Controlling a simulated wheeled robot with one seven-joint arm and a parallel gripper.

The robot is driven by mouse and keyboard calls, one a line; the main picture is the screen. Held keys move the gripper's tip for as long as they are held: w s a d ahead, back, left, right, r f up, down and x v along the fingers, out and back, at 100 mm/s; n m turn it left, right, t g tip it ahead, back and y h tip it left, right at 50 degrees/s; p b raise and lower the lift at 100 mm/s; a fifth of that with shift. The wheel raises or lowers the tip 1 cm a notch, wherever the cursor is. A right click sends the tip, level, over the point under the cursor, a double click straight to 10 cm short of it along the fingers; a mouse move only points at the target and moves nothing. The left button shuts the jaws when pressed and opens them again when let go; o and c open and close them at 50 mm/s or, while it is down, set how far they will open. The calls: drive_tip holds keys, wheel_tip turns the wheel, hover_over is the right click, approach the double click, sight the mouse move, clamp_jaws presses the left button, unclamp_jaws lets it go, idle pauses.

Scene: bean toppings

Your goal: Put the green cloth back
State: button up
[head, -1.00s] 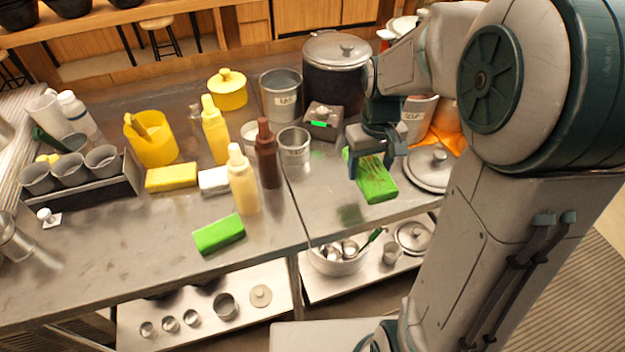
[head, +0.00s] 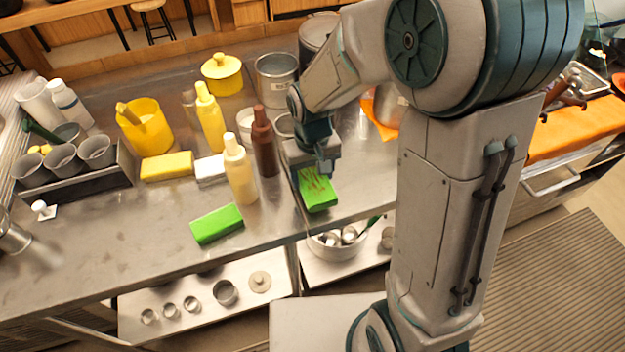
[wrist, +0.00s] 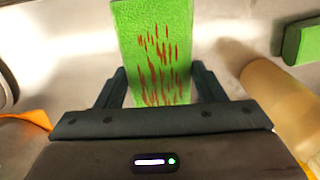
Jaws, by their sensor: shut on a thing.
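A green cloth (head: 319,193), a sponge-like block with red-brown streaks, is between the fingers of my gripper (head: 313,168) near the front edge of the steel counter. In the wrist view the streaked cloth (wrist: 155,45) sits between the two dark fingers of my gripper (wrist: 157,88), which is shut on it. I cannot tell whether the cloth touches the counter. A second, clean green block (head: 217,224) lies on the counter to the left; it also shows in the wrist view (wrist: 302,42).
A cream bottle (head: 240,172) and a brown bottle (head: 264,145) stand just left of my gripper. A yellow block (head: 166,166) and a white block (head: 210,168) lie farther left. A lower shelf (head: 130,318) holds metal cups.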

sight(313, 176)
drive_tip(key=shift+f, duration=1.65)
drive_tip(key=shift+f, duration=0.1)
drive_tip(key=o, duration=0.9)
wheel_tip(313, 176, up, 11)
drive_tip(key=shift+r, duration=0.2)
drive_tip(key=s+d+r+m+t, duration=0.1)
drive_tip(key=s+d+r, duration=0.1)
drive_tip(key=s+d, duration=0.2)
drive_tip(key=s+d+r+m+t, duration=0.1)
drive_tip(key=s+d, duration=0.3)
drive_tip(key=s+d+r+m+t, duration=0.1)
drive_tip(key=s+d+r, duration=0.1)
drive_tip(key=s+d, duration=0.2)
drive_tip(key=shift+s+r, duration=0.2)
drive_tip(key=shift+r, duration=0.1)
